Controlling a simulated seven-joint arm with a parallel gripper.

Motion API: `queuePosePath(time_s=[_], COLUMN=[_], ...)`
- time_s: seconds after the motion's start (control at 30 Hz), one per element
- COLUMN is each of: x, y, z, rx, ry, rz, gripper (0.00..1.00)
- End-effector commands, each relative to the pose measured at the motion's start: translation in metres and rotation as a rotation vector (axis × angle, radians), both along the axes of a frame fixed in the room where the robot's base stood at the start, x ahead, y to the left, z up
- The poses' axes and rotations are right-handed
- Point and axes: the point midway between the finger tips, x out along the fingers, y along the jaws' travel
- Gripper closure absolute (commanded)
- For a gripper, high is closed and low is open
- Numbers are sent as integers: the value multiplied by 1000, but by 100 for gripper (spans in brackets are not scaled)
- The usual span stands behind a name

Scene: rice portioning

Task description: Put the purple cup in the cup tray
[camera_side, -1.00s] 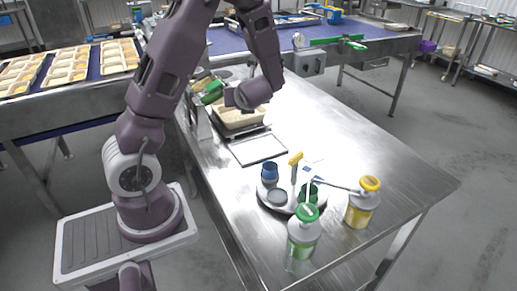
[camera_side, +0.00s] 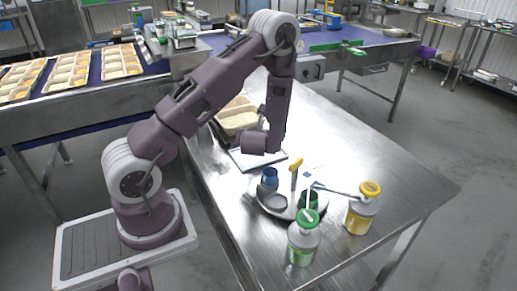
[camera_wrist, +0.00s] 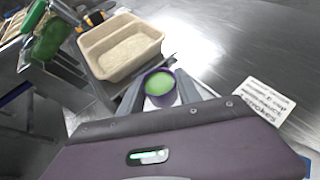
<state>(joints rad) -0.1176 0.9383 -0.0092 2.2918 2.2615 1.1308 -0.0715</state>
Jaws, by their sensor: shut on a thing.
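A purple cup (camera_wrist: 159,86), green inside, sits between the fingers of my gripper (camera_wrist: 162,98) in the wrist view. My gripper is shut on it. In the side view the wrist hides the cup. The round grey cup tray (camera_side: 262,205) stands on the steel table, in front of and a little right of my gripper. It carries a blue cup (camera_side: 269,179), a green cup (camera_side: 309,198) and an upright yellow-topped handle (camera_side: 295,168). A round empty-looking place shows at its front left.
A green-capped bottle (camera_side: 303,243) and a yellow-capped bottle (camera_side: 361,212) stand close to the tray. A beige rice container (camera_wrist: 112,48) lies beyond the cup. A printed label (camera_wrist: 264,101) is on the table. The table's right side is clear.

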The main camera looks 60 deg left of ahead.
Motion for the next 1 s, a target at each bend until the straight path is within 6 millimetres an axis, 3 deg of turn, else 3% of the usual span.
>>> queuePosePath(time_s=[0.2, 0.57, 0.6, 0.67, 0.7, 1.0], x=[0, 0, 0, 0, 0, 0], y=[0, 0, 0, 0, 0, 0], z=[-41, -47, -47, -47, -47, -44], rx=[0, 1, 1, 1, 1, 1], ry=[2, -1, -1, -1, -1, -1], rz=[0, 0, 0, 0, 0, 0], gripper=[100, 100, 54, 42, 38, 38])
